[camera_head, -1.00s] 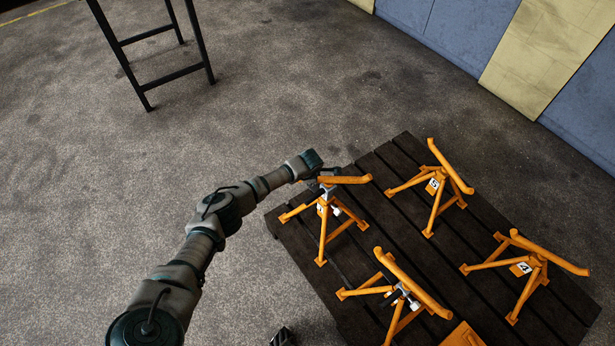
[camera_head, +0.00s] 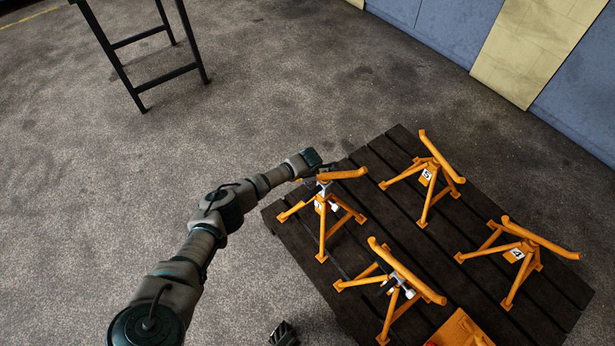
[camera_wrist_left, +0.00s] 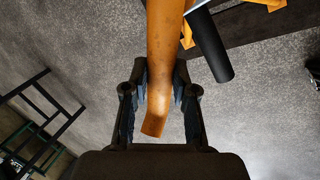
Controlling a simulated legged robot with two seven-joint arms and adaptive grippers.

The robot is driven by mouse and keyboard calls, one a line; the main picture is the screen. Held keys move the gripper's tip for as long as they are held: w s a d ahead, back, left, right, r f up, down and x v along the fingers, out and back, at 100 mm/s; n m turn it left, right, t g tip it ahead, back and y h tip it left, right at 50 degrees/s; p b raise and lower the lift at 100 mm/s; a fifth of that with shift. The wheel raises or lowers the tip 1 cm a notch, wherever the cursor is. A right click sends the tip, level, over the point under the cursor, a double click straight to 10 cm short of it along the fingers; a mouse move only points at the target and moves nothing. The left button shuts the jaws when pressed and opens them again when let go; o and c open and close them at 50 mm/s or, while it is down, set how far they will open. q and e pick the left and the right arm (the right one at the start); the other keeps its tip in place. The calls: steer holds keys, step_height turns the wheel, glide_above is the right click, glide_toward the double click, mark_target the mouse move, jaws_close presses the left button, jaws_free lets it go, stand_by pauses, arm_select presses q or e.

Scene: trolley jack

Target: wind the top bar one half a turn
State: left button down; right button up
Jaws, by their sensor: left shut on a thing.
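The orange top bar (camera_head: 345,174) lies across the tripod stand (camera_head: 322,212) at the back left of the dark slatted platform. My left gripper (camera_head: 320,172) is at the bar's left end. In the left wrist view the bar (camera_wrist_left: 162,30) runs down between the two fingers of my left gripper (camera_wrist_left: 161,72), which is shut on it. The bar's bent end sticks out towards the palm. The fingers hide part of the grip in the head view. A dark ribbed part at the bottom edge may be my right gripper (camera_head: 283,334); its jaws are unclear.
Three similar orange stands share the slatted platform (camera_head: 350,258): one marked 5 (camera_head: 428,178), one marked 4 (camera_head: 517,255), and one in front (camera_head: 398,285). A black tube (camera_wrist_left: 214,48) lies right of the bar in the wrist view. A black frame (camera_head: 150,68) stands far back left.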

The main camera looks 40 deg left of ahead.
arm_select(q)
steer(key=shift+a, duration=0.4)
stand_by(0.3)
steer(key=c, duration=0.9)
jaws_free()
steer(key=shift+f, duration=0.1)
steer(key=shift+d+r, duration=0.15)
steer(key=shift+r, duration=0.2)
steer(key=v, duration=1.1)
steer(key=shift+s, duration=0.1)
